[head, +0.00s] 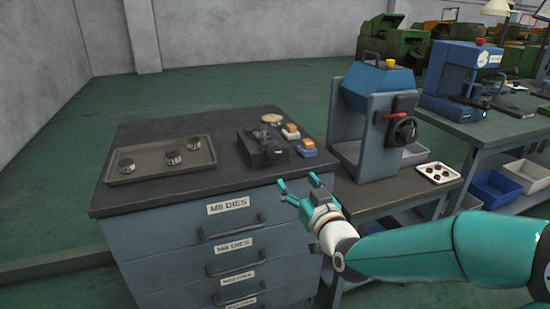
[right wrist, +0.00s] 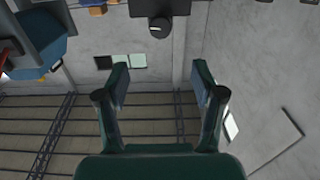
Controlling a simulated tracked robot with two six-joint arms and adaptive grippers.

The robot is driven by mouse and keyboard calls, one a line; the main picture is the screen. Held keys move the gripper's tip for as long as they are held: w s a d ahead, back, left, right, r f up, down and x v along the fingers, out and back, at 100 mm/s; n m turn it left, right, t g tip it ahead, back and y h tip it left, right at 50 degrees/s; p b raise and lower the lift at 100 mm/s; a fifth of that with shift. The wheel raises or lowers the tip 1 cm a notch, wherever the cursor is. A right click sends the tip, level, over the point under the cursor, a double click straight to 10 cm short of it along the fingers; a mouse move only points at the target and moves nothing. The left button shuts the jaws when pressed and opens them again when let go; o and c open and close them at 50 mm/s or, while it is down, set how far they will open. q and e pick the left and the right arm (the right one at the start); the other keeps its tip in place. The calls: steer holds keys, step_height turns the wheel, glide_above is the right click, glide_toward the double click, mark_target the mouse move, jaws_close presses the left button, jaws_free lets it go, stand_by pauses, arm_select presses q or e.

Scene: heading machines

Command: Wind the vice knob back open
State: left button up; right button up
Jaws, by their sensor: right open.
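The vice is a small dark block (head: 264,147) on the dark cabinet top (head: 200,182), near its right side. In the right wrist view, which looks upside down, a dark block (right wrist: 160,8) with a round black knob (right wrist: 158,27) on its face shows at the top edge. My right gripper (head: 298,182) is open and empty, in front of the cabinet's front right edge, below and right of the vice. Its two fingers stand wide apart in the right wrist view (right wrist: 160,82), clear of the knob. My left gripper is out of view.
A tray (head: 130,172) with dies is at left.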

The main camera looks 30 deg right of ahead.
mark_target(275, 154)
steer(key=p+x, duration=0.2)
steer(key=x, duration=1.3)
steer(key=shift+w+a, duration=0.1)
steer(key=shift+w, duration=0.15)
steer(key=c, duration=1.1)
steer(key=shift+c, duration=0.2)
